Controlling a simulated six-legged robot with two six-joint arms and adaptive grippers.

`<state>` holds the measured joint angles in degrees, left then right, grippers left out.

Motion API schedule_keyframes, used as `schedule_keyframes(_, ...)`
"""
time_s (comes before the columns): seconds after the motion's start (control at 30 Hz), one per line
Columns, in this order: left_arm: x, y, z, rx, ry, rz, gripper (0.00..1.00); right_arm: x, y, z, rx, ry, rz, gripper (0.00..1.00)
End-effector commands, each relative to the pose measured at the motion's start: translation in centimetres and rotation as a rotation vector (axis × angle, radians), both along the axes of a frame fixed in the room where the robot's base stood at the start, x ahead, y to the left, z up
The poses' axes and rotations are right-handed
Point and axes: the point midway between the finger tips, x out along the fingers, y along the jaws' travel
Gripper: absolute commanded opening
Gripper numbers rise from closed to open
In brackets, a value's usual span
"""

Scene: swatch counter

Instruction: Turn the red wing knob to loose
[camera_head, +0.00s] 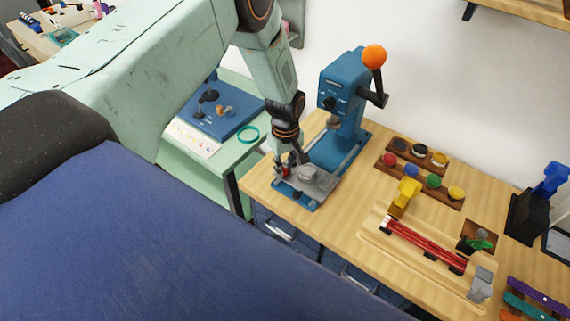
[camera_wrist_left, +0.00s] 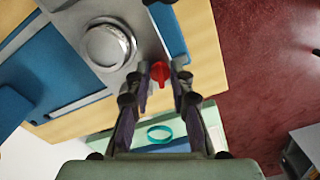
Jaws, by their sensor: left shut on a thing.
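The red wing knob (camera_wrist_left: 159,72) shows in the left wrist view on the edge of a grey metal plate (camera_wrist_left: 128,68), beside a round silver disc (camera_wrist_left: 108,45). My left gripper (camera_wrist_left: 161,80) is shut on the knob, with one finger on each side of it. In the head view my left gripper (camera_head: 287,167) reaches down at the left edge of the blue press (camera_head: 341,95), and the knob is mostly hidden by the fingers. I cannot read any mark for the knob's position. My right gripper is not in view.
The press lever with an orange ball (camera_head: 374,56) rises behind the plate. Racks of coloured knobs, a yellow clamp (camera_head: 404,197) and red strips (camera_head: 425,243) lie on the wooden counter to the right. A teal ring (camera_head: 248,134) lies on the green table at left.

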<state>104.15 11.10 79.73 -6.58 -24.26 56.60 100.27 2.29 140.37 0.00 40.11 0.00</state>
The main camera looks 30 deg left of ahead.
Motion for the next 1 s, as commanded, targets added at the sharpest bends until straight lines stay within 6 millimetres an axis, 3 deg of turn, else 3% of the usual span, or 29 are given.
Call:
schedule_keyframes(0.6, -0.40, -0.21, -0.22, -0.002, 0.011, 0.041, 0.00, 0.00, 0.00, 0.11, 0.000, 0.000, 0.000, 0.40)
schedule_keyframes(0.63, -0.40, -0.21, -0.22, -0.002, 0.011, 0.040, 0.22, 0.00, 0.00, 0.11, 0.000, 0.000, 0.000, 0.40)
schedule_keyframes(0.87, -0.22, -0.13, -0.14, -0.001, 0.006, 0.040, 0.42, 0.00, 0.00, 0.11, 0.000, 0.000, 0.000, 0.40)
schedule_keyframes(1.0, -0.13, -0.09, -0.09, 0.000, 0.004, 0.040, 0.43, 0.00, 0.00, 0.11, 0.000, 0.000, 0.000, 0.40)
